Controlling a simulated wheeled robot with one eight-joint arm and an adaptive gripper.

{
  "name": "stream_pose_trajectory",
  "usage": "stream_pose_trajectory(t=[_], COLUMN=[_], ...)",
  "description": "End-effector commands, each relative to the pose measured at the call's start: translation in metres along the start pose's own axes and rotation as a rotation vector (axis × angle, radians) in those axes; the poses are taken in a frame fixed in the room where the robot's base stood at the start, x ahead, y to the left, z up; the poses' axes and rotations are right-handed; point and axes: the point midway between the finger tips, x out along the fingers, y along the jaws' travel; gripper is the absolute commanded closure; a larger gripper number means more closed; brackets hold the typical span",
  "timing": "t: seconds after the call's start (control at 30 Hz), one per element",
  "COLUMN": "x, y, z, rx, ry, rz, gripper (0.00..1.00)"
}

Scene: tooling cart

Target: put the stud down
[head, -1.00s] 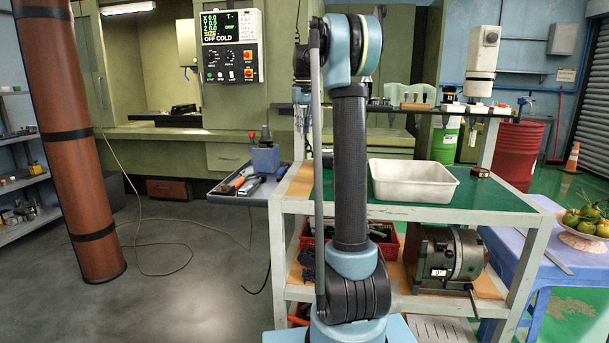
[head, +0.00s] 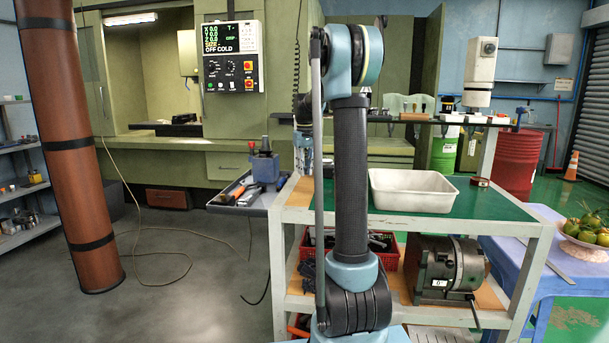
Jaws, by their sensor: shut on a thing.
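My gripper (head: 303,172) shows only in part in the head view, just left of my upright arm link, over the left end of the cart's green top. It points down and is shut on the stud. The stud itself is too small or hidden to make out. The tooling cart (head: 490,222) stands in front of me with a green top and a pale frame. A white bin (head: 412,205) stands on that top, right of my arm. I cannot tell whether the gripper or the stud touches the cart.
A side tray (head: 228,206) at the cart's left holds tools and a blue-grey block (head: 264,168). A raised rear shelf (head: 400,121) carries tool holders. A tape measure (head: 480,182) lies right of the bin. A brown column (head: 66,150) stands left. Green top is bare before the bin.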

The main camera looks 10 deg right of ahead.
Motion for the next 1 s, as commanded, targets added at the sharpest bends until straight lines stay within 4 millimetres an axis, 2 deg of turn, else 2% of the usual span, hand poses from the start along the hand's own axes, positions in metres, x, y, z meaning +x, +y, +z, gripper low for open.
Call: stream_pose_trajectory(t=[0.13,0.97,1.0], x=[0.016,0.028,0.028], y=[0.000,-0.001,-0.001], z=[0.000,0.000,0.000], rx=[0.000,-0.001,-0.001], ry=[0.000,0.000,0.000], rz=[0.000,0.000,0.000], gripper=[1.00,1.00,0.79])
